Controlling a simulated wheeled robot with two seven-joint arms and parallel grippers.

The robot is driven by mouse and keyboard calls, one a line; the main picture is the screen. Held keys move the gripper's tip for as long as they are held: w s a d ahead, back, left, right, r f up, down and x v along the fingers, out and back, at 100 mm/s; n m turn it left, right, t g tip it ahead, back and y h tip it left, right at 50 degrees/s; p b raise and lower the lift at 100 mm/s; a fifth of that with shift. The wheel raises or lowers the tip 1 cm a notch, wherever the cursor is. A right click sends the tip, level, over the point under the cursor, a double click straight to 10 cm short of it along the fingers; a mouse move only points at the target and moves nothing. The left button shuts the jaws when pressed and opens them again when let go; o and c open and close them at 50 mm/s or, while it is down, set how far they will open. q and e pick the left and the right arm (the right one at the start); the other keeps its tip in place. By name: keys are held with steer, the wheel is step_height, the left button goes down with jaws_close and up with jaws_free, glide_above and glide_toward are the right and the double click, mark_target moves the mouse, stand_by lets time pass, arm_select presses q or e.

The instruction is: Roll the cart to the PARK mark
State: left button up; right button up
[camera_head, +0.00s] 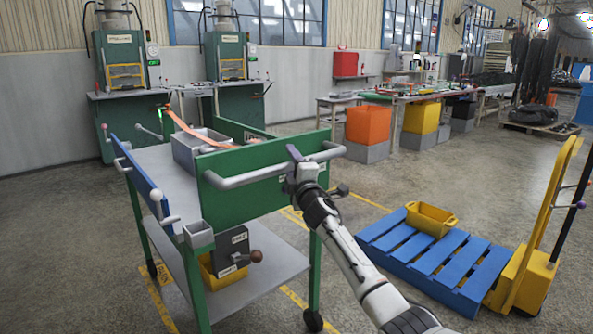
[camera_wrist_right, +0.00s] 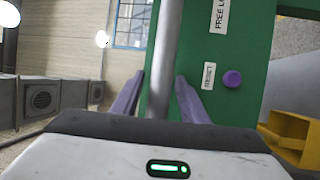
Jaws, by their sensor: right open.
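The cart (camera_head: 245,200) stands at the middle left in the head view, with a green end panel, a blue side panel, grey shelves and dark casters. A grey push handle (camera_head: 245,178) runs across the green panel. My right gripper (camera_head: 297,162) is at the right part of this handle. In the right wrist view its purple fingers (camera_wrist_right: 160,80) are open, one on each side of the grey bar (camera_wrist_right: 165,60); I cannot tell whether they touch it. Yellow floor lines (camera_head: 158,300) show around the cart's base. No PARK lettering is readable. My left gripper is not seen.
A blue pallet (camera_head: 435,250) with a yellow bin (camera_head: 431,219) and a yellow pallet truck (camera_head: 535,270) stand right of the cart. Green machines (camera_head: 122,70) line the back wall. A workbench with orange (camera_head: 368,124) and yellow bins is behind. Floor left of the cart is clear.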

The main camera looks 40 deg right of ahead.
arm_select(q)
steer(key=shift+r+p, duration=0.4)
steer(key=shift+p, duration=0.2)
arm_select(e)
steer(key=v, duration=0.9)
steer(key=s+a+f+m+g+y+p, duration=0.25)
steer(key=s+a+f, duration=0.25)
steer(key=a+f, duration=0.45)
steer(key=s+a+f+m+g+y+p, duration=0.1)
steer(key=s+a+f+y+p, duration=0.15)
steer(key=s+a+f, duration=0.65)
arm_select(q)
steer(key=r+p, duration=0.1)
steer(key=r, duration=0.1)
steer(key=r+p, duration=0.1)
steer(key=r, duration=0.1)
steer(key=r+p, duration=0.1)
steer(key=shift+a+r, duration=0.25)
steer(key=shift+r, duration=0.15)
arm_select(e)
steer(key=s+a+f+m+g+y, duration=0.3)
steer(key=s+a+f, duration=0.3)
steer(key=s+a, duration=0.3)
steer(key=s+a+f+m+g+y, duration=0.3)
steer(key=s+a+f, duration=0.3)
steer(key=s+a, duration=0.4)
steer(key=shift+s+f, duration=0.4)
steer(key=shift+s, duration=0.35)
